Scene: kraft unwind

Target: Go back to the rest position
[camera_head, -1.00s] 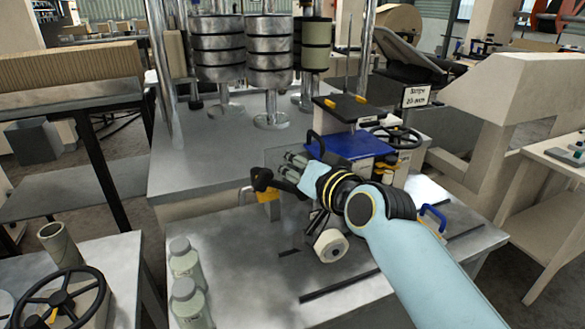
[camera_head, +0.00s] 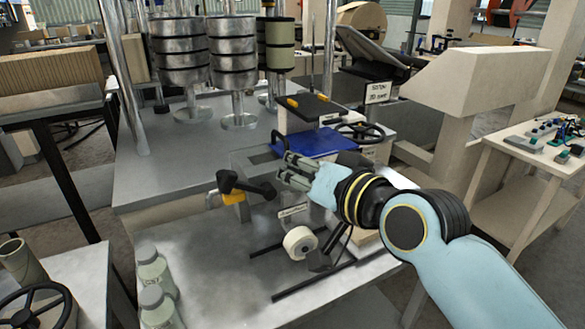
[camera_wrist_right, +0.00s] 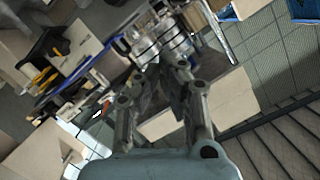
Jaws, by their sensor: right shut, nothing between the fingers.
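My right gripper (camera_head: 286,168) reaches in from the right in the head view, at the end of my pale blue arm. It is shut and empty, above the metal bench top (camera_head: 205,245) and in front of the blue-topped machine (camera_head: 318,143). In the right wrist view my grey gripper fingers (camera_wrist_right: 172,78) point up the picture, with nothing held between them. My left gripper is not in view.
A black handle on a yellow block (camera_head: 233,198) is left of the gripper. A white roll (camera_head: 300,242) is below it. Two bottles (camera_head: 155,270) stand at the bench's left. A side table (camera_head: 520,145) with small items is at right.

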